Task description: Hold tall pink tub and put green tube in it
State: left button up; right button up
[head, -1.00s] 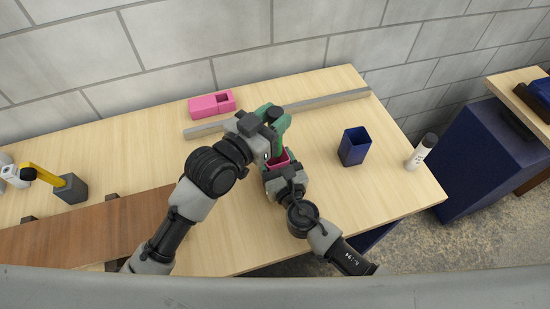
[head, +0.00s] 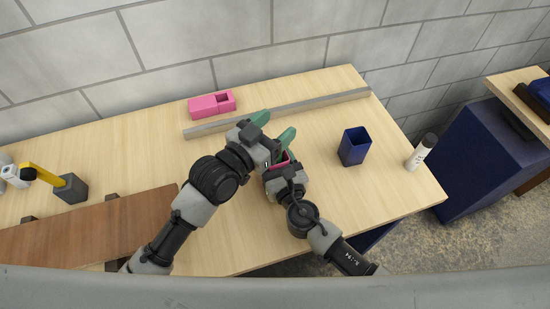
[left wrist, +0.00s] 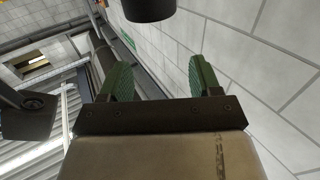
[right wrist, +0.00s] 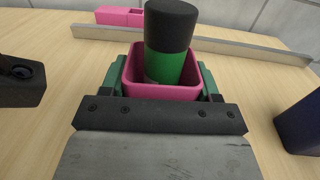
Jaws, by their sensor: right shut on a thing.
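The tall pink tub (right wrist: 160,90) is square and open at the top. My right gripper (right wrist: 158,82) is shut on it, with a finger on either side. In the head view only a bit of the tub (head: 284,158) shows. The green tube (right wrist: 172,66), with a black upper end, stands upright inside the tub and rises above its rim. In the head view the tube is mostly hidden behind my left gripper (head: 278,123). That gripper is open, its green fingers spread above and beside the tub; its fingers (left wrist: 160,75) hold nothing in the left wrist view.
A pink box with an opening (head: 208,106) lies behind a long grey bar (head: 310,103). A blue cup (head: 354,148) and a white bottle with a dark cap (head: 420,153) stand at right. A brown board (head: 95,228) lies at left, near a grey block (head: 71,189).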

pick_arm(q)
jog(key=v, duration=1.2)
pick_arm(e)
jog(key=o, duration=1)
jog(key=v, duration=1.2)
